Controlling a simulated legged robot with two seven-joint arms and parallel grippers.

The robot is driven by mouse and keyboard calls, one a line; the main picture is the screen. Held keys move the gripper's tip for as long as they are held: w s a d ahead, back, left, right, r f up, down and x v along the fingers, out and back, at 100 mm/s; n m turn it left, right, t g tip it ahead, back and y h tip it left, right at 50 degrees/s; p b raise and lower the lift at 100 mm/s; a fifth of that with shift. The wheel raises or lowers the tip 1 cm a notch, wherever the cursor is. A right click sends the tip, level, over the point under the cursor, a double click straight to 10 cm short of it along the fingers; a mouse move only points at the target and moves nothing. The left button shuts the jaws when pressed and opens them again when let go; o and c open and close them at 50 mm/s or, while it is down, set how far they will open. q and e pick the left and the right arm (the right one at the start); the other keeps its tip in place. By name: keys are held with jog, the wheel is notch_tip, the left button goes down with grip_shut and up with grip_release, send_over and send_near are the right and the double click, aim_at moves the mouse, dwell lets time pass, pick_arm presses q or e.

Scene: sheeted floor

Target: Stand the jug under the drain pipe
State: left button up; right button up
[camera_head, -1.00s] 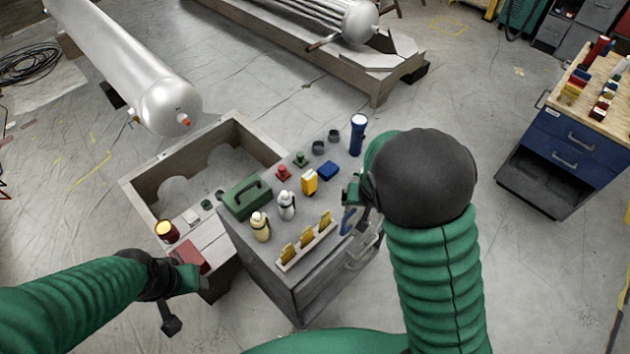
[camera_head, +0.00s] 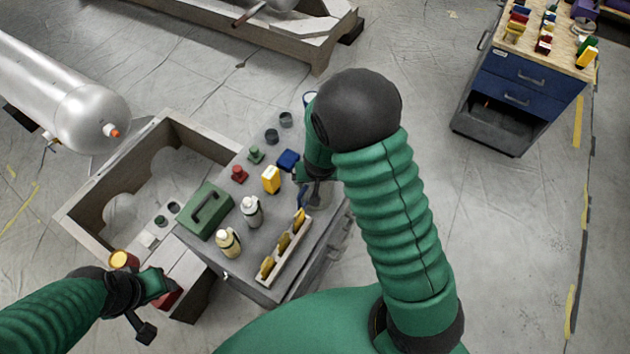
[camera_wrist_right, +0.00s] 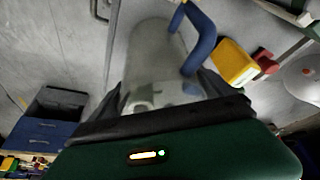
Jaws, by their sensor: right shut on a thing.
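The jug (camera_wrist_right: 155,55) is a pale grey cylinder with a blue loop handle, in the right wrist view. My right gripper (camera_wrist_right: 165,95) is shut on it, a finger on each side. In the head view the jug (camera_head: 319,196) is mostly hidden by my right gripper (camera_head: 316,178), at the grey cabinet top's right edge. I cannot tell whether it touches the top. A silver tank (camera_head: 85,115) lies at the left; a short pipe stub with an orange tip (camera_head: 112,131), possibly the drain pipe, sticks out of its end. My left gripper (camera_head: 152,305) is beside a red object; its opening is unclear.
The grey cabinet top (camera_head: 238,262) holds a green toolbox (camera_head: 205,210), two bottles, a yellow box (camera_head: 271,180), a blue block and a rack of yellow pieces. A low wooden frame (camera_head: 85,222) stands between cabinet and tank. The floor at right is clear up to a blue drawer cart (camera_head: 520,80).

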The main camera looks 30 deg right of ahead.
jog(key=shift+s+a+r, duration=0.1)
jog(key=shift+s+a, duration=0.05)
jog(key=shift+a, duration=0.25)
jog(key=o, duration=1.7)
jog(key=shift+d+f, duration=0.2)
jog(key=shift+d, duration=0.05)
